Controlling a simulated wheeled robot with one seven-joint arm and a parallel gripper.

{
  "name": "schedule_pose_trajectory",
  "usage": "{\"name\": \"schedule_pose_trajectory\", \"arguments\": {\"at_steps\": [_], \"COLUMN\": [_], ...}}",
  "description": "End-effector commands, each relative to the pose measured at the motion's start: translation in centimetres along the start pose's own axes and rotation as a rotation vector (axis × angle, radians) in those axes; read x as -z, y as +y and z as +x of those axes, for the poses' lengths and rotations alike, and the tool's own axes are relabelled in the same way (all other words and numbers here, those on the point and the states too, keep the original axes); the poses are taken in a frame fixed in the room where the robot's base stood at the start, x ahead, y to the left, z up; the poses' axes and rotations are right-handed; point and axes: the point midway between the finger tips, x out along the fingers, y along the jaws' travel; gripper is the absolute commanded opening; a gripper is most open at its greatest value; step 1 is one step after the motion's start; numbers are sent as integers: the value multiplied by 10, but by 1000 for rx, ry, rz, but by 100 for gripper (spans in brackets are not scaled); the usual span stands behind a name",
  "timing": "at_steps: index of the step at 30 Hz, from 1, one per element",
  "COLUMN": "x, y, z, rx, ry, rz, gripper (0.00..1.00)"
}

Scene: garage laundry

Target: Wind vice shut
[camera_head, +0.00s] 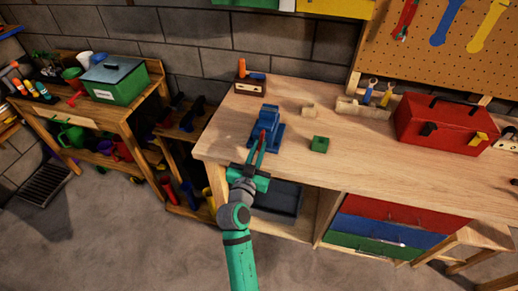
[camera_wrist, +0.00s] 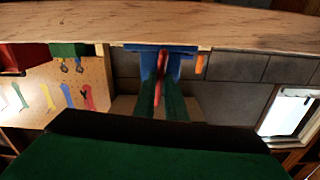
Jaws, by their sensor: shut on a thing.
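The blue vice (camera_head: 270,112) stands on the left end of the wooden workbench, near its front edge. Its red handle (camera_head: 262,136) points toward me. My green gripper (camera_head: 258,152) reaches over the front edge and is shut on the handle. In the wrist view, which is upside down, the red handle (camera_wrist: 160,72) lies between the two green fingers of my gripper (camera_wrist: 161,95), with the blue vice (camera_wrist: 147,60) behind it. The gap between the vice jaws is too small to make out.
On the workbench (camera_head: 330,178), a green block (camera_head: 319,144) lies right of the vice, a small wooden block (camera_head: 309,110) behind it. A red toolbox (camera_head: 440,124) stands farther right. A box with screwdrivers (camera_head: 250,84) stands behind the vice. Bare benchtop lies at the front right.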

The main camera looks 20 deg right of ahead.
Motion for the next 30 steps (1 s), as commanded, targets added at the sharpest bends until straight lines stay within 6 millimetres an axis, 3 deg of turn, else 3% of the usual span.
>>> {"name": "schedule_pose_trajectory", "arguments": {"at_steps": [12, 29, 30], "x": [0, 1, 1], "y": [-1, 0, 0], "z": [-1, 0, 0], "rx": [2, 1, 1], "ry": [-1, 1, 1], "rz": [193, 222, 222], "gripper": [0, 0, 16]}}
